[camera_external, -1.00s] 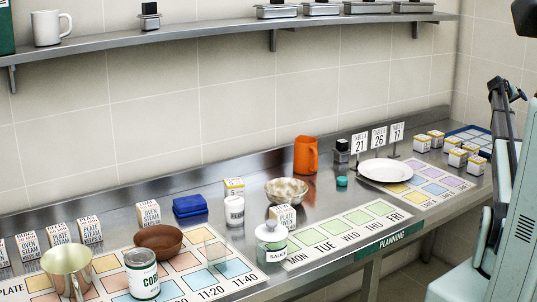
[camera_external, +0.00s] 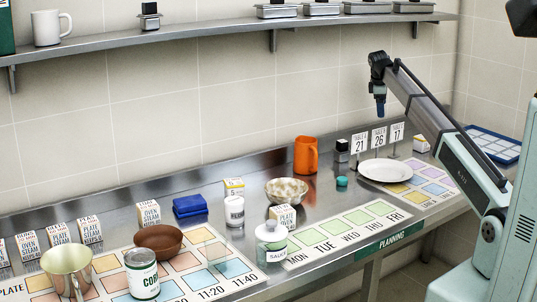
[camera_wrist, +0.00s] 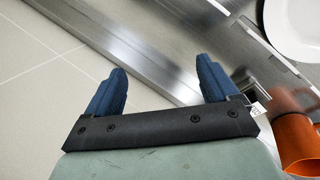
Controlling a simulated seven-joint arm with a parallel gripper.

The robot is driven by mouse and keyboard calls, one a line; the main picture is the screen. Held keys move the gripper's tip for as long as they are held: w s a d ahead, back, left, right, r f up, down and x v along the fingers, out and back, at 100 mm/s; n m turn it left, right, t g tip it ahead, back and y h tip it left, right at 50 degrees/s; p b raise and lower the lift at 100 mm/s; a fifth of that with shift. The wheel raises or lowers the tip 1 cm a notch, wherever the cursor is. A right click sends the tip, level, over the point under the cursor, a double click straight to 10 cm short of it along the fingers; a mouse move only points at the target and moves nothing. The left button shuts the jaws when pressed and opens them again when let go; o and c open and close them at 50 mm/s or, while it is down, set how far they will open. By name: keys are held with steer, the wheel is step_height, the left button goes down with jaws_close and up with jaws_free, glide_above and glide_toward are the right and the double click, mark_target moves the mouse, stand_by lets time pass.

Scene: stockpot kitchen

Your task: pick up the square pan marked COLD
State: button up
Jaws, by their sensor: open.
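Several small metal pans with dark upright tags stand in a row on the wall shelf, such as one at the left of the row (camera_external: 277,11) and one at its right end (camera_external: 413,6). No COLD marking is readable on any of them. My gripper (camera_external: 380,108) hangs in front of the wall, below the shelf and above the number signs, apart from the pans. In the wrist view my gripper (camera_wrist: 162,72) shows two blue fingers spread wide with nothing between them. No pan shows in the wrist view.
The steel shelf (camera_external: 220,30) has brackets beneath it and a white mug (camera_external: 50,28) at left. Below my gripper are number signs (camera_external: 378,138), a white plate (camera_external: 385,171) and an orange mug (camera_external: 306,156). The orange mug also shows in the wrist view (camera_wrist: 298,145).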

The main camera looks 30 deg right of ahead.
mark_target(342, 141)
steer(key=w+a+f+n+g+y, duration=0.15)
steer(key=a+n, duration=0.75)
steer(key=a, duration=1.1)
steer(key=f, duration=0.7)
steer(key=shift+s+d+f, duration=0.25)
steer(key=shift+d, duration=0.15)
steer(key=shift+w+d+f, duration=0.15)
steer(key=shift+f, duration=1.35)
steer(key=shift+w+d+f, duration=0.15)
steer(key=shift+f, duration=1.3)
steer(key=shift+c, duration=0.2)
steer(key=c, duration=1.1)
